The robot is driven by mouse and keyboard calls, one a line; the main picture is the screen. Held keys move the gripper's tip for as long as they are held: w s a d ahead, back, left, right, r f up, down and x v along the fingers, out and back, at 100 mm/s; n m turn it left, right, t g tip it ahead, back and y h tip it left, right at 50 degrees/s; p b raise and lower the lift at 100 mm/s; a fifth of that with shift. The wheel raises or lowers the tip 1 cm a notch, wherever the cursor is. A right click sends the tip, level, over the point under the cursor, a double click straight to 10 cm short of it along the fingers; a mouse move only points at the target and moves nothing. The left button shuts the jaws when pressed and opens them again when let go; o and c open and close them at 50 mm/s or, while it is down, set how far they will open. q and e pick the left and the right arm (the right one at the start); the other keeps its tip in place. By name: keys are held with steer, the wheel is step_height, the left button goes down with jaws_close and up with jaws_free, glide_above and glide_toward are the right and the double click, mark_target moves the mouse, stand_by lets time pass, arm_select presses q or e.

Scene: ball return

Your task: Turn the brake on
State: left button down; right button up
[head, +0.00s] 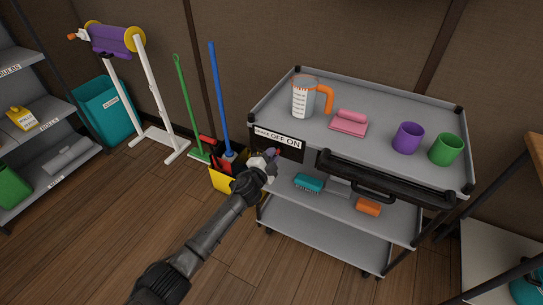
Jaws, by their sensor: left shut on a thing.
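A grey three-tier cart (375,107) stands at the right. A black brake panel (279,141) with a white label reading "BRAKE OFF ON" is on the left of its front side. My left gripper (271,158) is at the lower edge of this panel, below the "ON" end of the label. My right gripper is not in view.
A measuring jug (304,97), a pink item (349,123), a purple cup (408,138) and a green cup (446,149) stand on the cart top. A yellow bucket (223,180) stands close left. The floor in front is clear.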

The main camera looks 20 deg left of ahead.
arm_select(q)
steer(key=c, duration=1.1)
jaws_free()
steer(key=s+a+p, duration=0.1)
steer(key=s+p, duration=0.4)
steer(key=s, duration=0.8)
steer(key=shift+s+a, duration=0.3)
steer(key=shift+s, duration=0.1)
